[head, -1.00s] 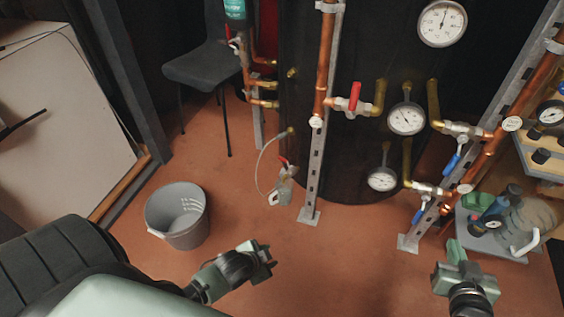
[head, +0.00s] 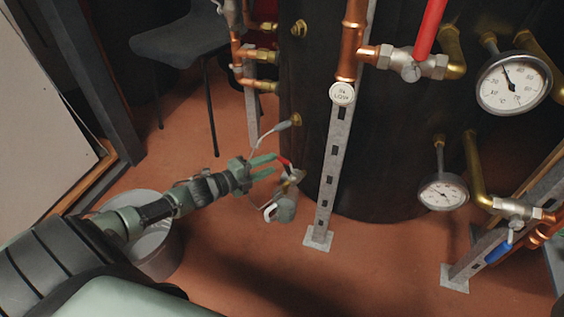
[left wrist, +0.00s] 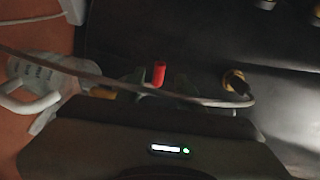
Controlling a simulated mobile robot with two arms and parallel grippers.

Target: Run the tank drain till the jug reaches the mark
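A small grey jug (head: 285,208) with a pale handle stands on the floor beside the tank's foot. It also shows at the left of the left wrist view (left wrist: 38,78), with faint markings on its side; its fill level cannot be made out. The drain's red lever (head: 285,161) is just above the jug, and shows red in the left wrist view (left wrist: 159,73). My left gripper (head: 274,165) is open, its green fingertips close to the lever. I cannot tell whether they touch it. A thin hose (head: 264,134) runs from the dark tank (head: 390,140). My right gripper is out of view.
A grey bucket (head: 165,255) stands partly behind my left arm. A metal post (head: 328,190) with copper pipe stands right of the jug. Gauges (head: 443,192) and valves crowd the right. A dark chair (head: 180,45) is behind; the floor in front is clear.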

